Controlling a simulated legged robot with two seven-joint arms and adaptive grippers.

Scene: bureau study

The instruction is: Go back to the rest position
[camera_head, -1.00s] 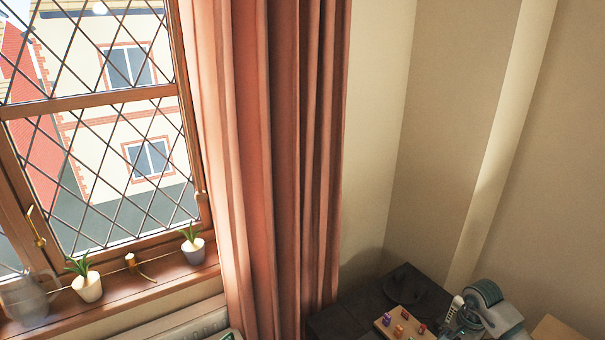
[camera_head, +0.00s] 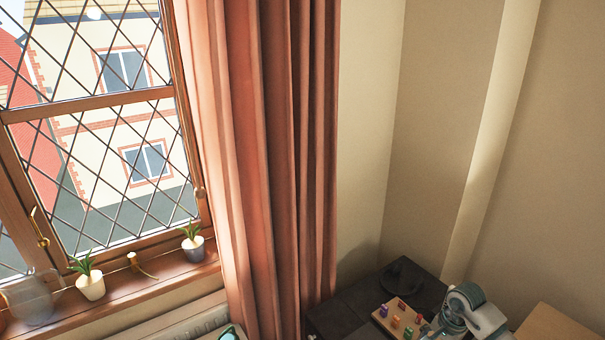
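No gripper of mine shows clearly in the head view. A rounded grey and white jointed part (camera_head: 467,299) at the lower right looks like a link of my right arm. It is seen in front of the dark tabletop, and its lower end is cut off by the bottom edge. No fingers can be made out on it.
A dark tabletop (camera_head: 345,312) in the corner bears a board (camera_head: 381,319) with several small coloured pieces and a dark object (camera_head: 404,275). A wooden surface (camera_head: 552,327) is at lower right. Plant pots (camera_head: 91,286) stand on the windowsill (camera_head: 150,284) beside the curtain (camera_head: 285,180).

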